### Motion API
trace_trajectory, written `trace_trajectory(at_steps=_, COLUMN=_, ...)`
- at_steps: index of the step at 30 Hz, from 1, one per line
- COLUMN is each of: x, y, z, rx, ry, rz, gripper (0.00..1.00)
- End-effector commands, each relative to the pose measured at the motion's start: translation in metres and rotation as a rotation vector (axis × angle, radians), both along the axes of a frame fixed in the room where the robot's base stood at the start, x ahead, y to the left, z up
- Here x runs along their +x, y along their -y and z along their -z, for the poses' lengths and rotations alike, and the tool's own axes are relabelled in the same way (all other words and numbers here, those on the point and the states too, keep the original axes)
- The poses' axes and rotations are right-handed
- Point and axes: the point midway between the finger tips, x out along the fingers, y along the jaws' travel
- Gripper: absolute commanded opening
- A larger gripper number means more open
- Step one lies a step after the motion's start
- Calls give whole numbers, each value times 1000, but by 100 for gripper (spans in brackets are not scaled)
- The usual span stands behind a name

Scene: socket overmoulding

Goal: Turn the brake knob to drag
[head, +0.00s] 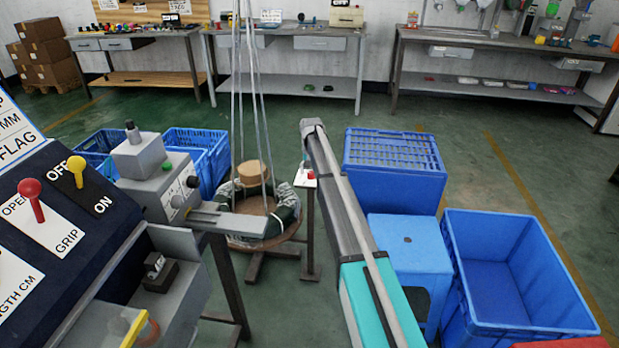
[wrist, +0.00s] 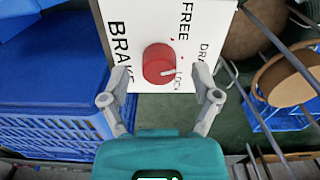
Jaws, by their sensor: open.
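The red round brake knob (wrist: 156,62) sits on a white panel (wrist: 145,25) in the wrist view. The panel bears the words BRAKE, FREE, DRAG and LOCK, partly cut off or turned sideways. A pale pointer mark on the knob points right, towards the word LOCK. My gripper (wrist: 158,76) is open, with one finger on each side of the knob and clear space between them and it. In the head view, a small red piece and white plate (head: 305,180), apparently the same panel, stand on a post beside my arm. The gripper cannot be made out there.
Blue crates (head: 394,165) and a blue stool (head: 405,250) stand right of my arm. Left of it, a round platform (head: 262,240) carries a wrapped bundle hung with cables. A control console (head: 75,215) with red and yellow levers is at the left. Green floor lies open behind.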

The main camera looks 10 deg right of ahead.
Motion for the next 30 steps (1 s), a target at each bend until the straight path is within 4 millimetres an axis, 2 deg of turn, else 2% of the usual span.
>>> trace_trajectory(at_steps=4, x=0, y=0, z=6, rx=0, ry=0, rz=0, gripper=80)
trace_trajectory(at_steps=16, x=0, y=0, z=6, rx=0, ry=0, rz=0, gripper=78)
trace_trajectory(at_steps=27, x=0, y=0, z=6, rx=0, ry=0, rz=0, gripper=9)
trace_trajectory(at_steps=29, x=0, y=0, z=6, rx=0, ry=0, rz=0, gripper=0)
trace_trajectory(at_steps=30, x=0, y=0, z=6, rx=0, ry=0, rz=0, gripper=0)
